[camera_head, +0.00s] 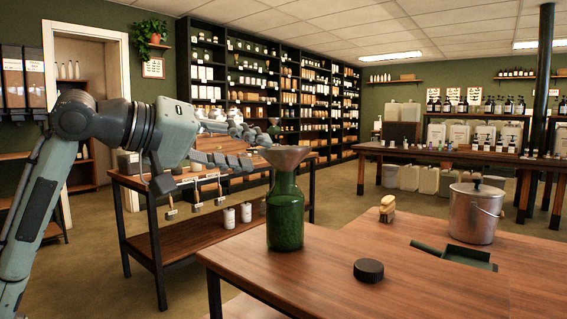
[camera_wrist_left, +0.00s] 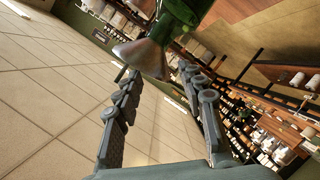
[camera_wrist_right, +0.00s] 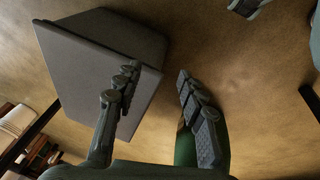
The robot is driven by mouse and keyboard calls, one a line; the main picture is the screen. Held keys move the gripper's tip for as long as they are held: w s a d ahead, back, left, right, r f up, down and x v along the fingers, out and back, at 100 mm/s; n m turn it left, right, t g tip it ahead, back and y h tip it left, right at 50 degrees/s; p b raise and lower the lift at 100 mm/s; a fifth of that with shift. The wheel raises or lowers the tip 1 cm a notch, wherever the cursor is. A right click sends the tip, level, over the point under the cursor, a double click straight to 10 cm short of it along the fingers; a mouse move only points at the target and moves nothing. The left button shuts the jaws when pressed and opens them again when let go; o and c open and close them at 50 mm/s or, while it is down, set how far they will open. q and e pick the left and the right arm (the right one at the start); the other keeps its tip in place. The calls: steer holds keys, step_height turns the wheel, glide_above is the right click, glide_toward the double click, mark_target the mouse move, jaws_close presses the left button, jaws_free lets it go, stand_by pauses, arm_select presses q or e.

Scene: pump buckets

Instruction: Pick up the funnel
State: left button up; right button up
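The metal funnel (camera_head: 285,157) sits upright, wide mouth up, in the neck of the green glass bottle (camera_head: 285,213) at the table's near left corner. My left gripper (camera_head: 258,150) is open and level with the funnel, just left of it in the head view. In the left wrist view the funnel (camera_wrist_left: 142,54) shows just beyond and between the open fingertips, with the bottle (camera_wrist_left: 184,14) behind it; no contact is visible. My right gripper (camera_wrist_right: 158,72) is open and empty in the right wrist view and out of the head view.
The wooden table (camera_head: 330,300) also holds a black lid (camera_head: 368,270), a brush (camera_head: 387,208), a dark green dustpan (camera_head: 455,256) and a lidded metal bucket (camera_head: 475,213). Another table (camera_head: 185,240) stands behind the left arm. The table around the black lid is clear.

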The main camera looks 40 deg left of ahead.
mark_target(274, 158)
arm_select(q)
steer(key=p+x, duration=0.1)
steer(key=x, duration=0.4)
steer(key=shift+r, duration=0.1)
steer(key=shift+w+d+f, duration=0.1)
steer(key=shift+w+f, duration=0.15)
steer(key=shift+w, duration=0.2)
jaws_close()
arm_select(e)
steer(key=x, duration=0.3)
steer(key=shift+s+a, duration=0.2)
steer(key=shift+s, duration=0.05)
